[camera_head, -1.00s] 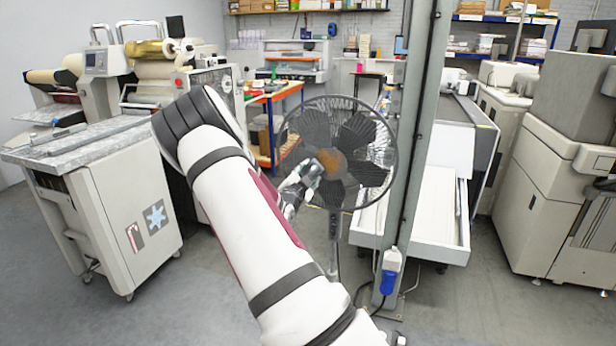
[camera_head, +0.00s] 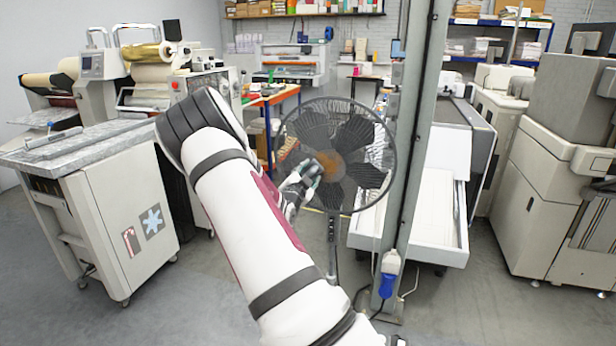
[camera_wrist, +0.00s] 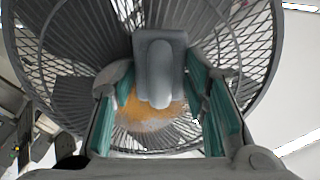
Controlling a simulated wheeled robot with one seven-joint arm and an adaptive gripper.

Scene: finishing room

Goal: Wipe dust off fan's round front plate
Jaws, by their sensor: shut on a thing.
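The standing fan (camera_head: 357,178) has a dark wire cage. Its round front plate (camera_head: 332,160) is covered with orange-brown dust. The plate also shows in the wrist view (camera_wrist: 140,118), partly hidden behind the held thing. My gripper (camera_head: 311,171) is in front of the plate, at its left side in the head view. In the wrist view my gripper (camera_wrist: 160,88) has teal pads on both sides of a grey, rounded wiping tool (camera_wrist: 160,72), and is shut on it. The tool overlaps the plate; whether it touches the plate I cannot tell.
A white machine (camera_head: 435,215) stands behind the post. A grey-topped cabinet (camera_head: 100,215) is at left. Floor at front left is clear.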

